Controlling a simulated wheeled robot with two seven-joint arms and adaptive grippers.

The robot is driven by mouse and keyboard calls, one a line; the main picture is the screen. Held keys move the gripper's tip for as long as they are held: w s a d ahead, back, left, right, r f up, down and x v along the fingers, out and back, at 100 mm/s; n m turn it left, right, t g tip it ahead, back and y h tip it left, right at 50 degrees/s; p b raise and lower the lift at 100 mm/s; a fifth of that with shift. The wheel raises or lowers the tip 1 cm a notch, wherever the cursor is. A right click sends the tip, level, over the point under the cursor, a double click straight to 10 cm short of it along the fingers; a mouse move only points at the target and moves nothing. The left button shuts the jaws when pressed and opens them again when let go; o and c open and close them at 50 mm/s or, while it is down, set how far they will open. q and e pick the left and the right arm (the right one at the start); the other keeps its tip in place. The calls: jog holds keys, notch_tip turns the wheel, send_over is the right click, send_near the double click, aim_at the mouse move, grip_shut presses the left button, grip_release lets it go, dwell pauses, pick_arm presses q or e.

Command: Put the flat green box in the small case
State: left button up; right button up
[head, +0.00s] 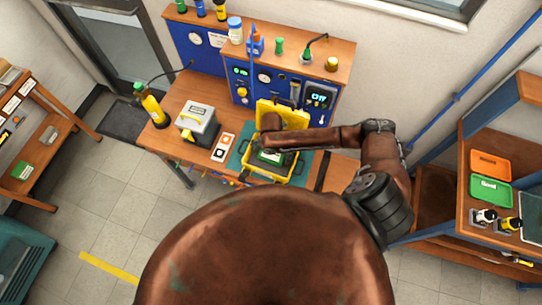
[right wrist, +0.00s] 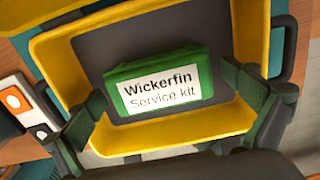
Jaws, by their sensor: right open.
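The flat green box (right wrist: 160,85), with a white label reading "Wickerfin Service kit", lies label up inside the small yellow case (right wrist: 238,105), over its dark floor. The box also shows in the head view (head: 270,157). The case stands open on the bench, with its yellow lid (head: 290,115) raised at the back. My right gripper (right wrist: 163,88) is open, with one finger on each side of the box, apart from it. In the head view my right arm hides part of the case. My left gripper is not in view.
The case sits on a teal mat (head: 237,160) on the wooden bench. A card with orange and white marks (head: 223,147), a grey box (head: 197,123) and a yellow bottle (head: 152,108) stand to its left. A blue instrument panel (head: 240,73) rises behind.

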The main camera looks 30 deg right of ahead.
notch_tip(320, 180, up, 12)
jog(key=shift+r+b, duration=0.2)
jog(key=shift+b, duration=0.25)
